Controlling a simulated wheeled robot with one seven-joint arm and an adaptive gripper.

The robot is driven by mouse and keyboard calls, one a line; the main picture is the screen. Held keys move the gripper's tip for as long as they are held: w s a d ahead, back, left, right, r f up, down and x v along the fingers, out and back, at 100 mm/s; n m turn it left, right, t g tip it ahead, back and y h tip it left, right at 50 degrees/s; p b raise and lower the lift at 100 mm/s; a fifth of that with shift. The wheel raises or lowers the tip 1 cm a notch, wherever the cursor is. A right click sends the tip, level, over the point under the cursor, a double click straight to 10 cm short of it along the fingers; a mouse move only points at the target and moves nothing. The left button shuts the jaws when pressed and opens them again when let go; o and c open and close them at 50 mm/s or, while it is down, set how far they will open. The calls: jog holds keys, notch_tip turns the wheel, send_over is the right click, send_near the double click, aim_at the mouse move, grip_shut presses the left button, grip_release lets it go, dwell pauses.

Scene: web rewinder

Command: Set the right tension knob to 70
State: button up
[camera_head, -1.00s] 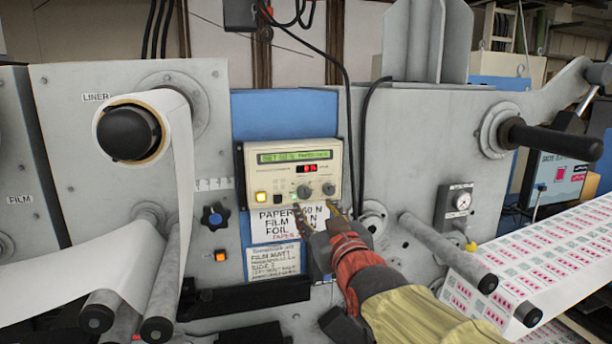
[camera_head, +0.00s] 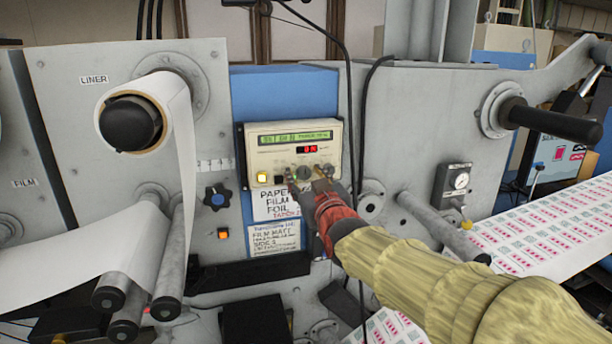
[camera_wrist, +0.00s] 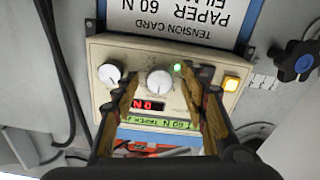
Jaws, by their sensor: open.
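The cream control box (camera_head: 248,158) on the blue panel carries two grey-white knobs. The right knob (camera_head: 328,170) shows at the left of the upside-down wrist view (camera_wrist: 109,74). The left knob (camera_head: 303,173) is near the middle of the wrist view (camera_wrist: 159,82). My gripper (camera_head: 307,186) is open in front of the box. In the wrist view its fingers (camera_wrist: 160,80) appear either side of the left knob, with the right knob outside them; contact cannot be told. A red display (camera_head: 307,149) and green text screen (camera_head: 296,137) sit above the knobs; setting numbers are hard to read.
A lit yellow button (camera_head: 262,177) and a small green light (camera_wrist: 178,68) are on the box. The tension card (camera_head: 272,206) hangs below. A blue star knob (camera_head: 216,196) is left, a gauge (camera_head: 461,181) right. Black cables (camera_head: 362,120) run beside the box.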

jog(key=shift+c, duration=0.7)
grip_shut()
jog(key=shift+f+m+b, duration=0.15)
jog(key=shift+m+b, duration=0.15)
jog(key=shift+b, duration=0.5)
jog(key=shift+f+m+b, duration=0.15)
jog(key=shift+m+b, duration=0.25)
jog(key=shift+b, duration=0.8)
jog(key=m+b, duration=0.2)
jog(key=b, duration=0.3)
jog(key=shift+m, duration=0.3)
jog(key=shift+r+m+b, duration=0.2)
jog(key=shift+m+b, duration=0.3)
jog(key=shift+b, duration=0.35)
jog(key=shift+r, duration=0.1)
